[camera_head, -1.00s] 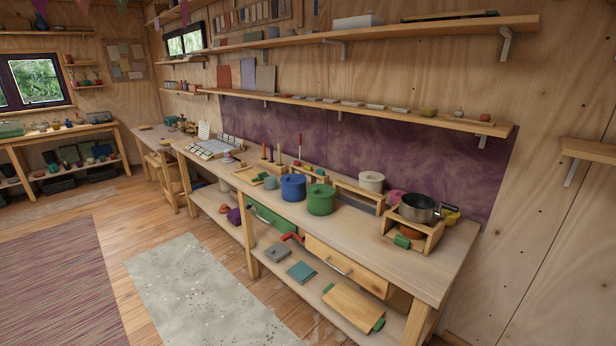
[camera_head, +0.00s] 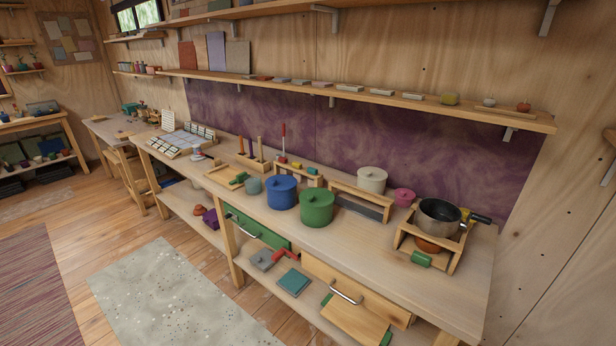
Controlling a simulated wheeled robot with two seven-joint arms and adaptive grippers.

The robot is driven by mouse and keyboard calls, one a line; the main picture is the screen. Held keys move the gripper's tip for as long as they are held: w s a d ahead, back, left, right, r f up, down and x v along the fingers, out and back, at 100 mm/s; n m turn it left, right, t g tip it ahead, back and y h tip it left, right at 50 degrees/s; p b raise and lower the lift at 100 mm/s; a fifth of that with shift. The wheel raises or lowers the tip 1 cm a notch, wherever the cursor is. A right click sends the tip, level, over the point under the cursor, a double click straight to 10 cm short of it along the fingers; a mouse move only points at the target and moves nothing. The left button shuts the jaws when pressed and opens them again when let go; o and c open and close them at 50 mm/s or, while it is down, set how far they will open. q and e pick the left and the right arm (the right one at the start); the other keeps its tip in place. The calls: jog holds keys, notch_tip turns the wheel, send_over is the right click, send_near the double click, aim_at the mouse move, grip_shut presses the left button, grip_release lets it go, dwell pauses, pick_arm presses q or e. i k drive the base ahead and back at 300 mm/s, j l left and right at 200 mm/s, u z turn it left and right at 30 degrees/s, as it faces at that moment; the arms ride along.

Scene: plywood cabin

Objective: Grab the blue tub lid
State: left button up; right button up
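The blue tub (camera_head: 281,194) stands upright on the workbench. Its blue lid (camera_head: 281,182) sits on top with a small knob in the middle. A green lidded tub (camera_head: 316,207) stands close to its right. Neither of my grippers shows in the head view.
The workbench (camera_head: 370,250) also bears a cream lidded tub (camera_head: 372,180), a pink pot (camera_head: 404,197) and a steel pan (camera_head: 438,215) on a wooden stand. A long shelf (camera_head: 340,92) runs above. Bare floor and a speckled rug (camera_head: 170,300) lie in front.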

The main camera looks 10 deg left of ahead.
aim_at(278, 183)
jog(key=i+j+z, duration=0.45)
jog(key=j, duration=0.15)
jog(key=i+j+z, duration=0.2)
jog(key=k+j, duration=0.1)
